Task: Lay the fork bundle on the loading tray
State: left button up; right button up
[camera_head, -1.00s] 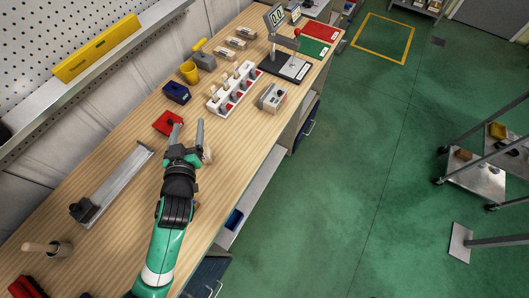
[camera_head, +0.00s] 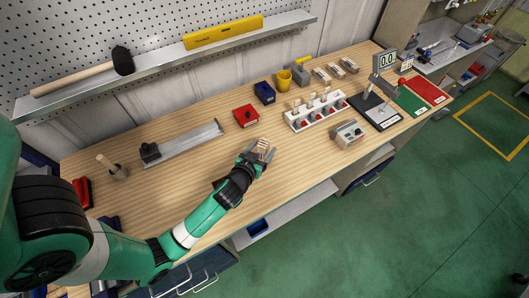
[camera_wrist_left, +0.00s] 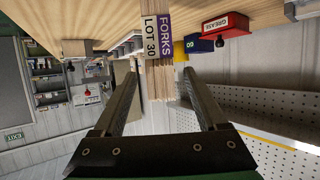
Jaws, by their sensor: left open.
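The fork bundle (camera_head: 265,145) is a small pale wooden bundle on the bench, partly hidden by my left gripper (camera_head: 257,152) in the head view. In the left wrist view the bundle (camera_wrist_left: 158,52) carries a white and purple label reading FORKS LOT 30. My open left gripper (camera_wrist_left: 163,82) has its fingers on either side of the bundle's near end, with gaps showing. A long grey metal tray (camera_head: 190,142) with a black block at its left end lies left of the bundle; it looks like the loading tray and is empty. My right gripper is out of view.
A red grease box (camera_head: 246,116) and a blue box (camera_head: 264,93) stand behind the bundle. A white rack (camera_head: 316,112) and a small grey device (camera_head: 349,134) stand to the right. A wooden-handled tool in a holder (camera_head: 117,172) is at left. Bench between tray and bundle is clear.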

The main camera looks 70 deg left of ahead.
pick_arm(q)
jog(key=x, duration=0.5)
jog(key=shift+w+a, duration=0.1)
jog(key=shift+a, duration=0.05)
grip_shut()
